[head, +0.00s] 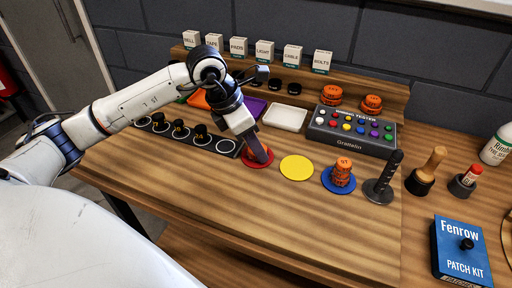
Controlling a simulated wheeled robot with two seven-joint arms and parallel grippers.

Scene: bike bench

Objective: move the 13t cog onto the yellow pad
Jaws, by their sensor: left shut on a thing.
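My left gripper (260,157) points down over the red pad (250,163), shut on a small orange piece that its fingers mostly hide. I take that piece to be a cog, but its label cannot be read. The yellow pad (297,168) lies bare just to the right of the red pad. I cannot tell for sure which cog is the 13t. My right gripper is out of view.
A grey tester box (350,131) with coloured buttons stands behind the pads. A black-handled tool (384,178) stands right of the blue pad. A dark strip with black knobs (180,131) lies to the left, and a white tray (285,117) behind. The front of the bench is clear.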

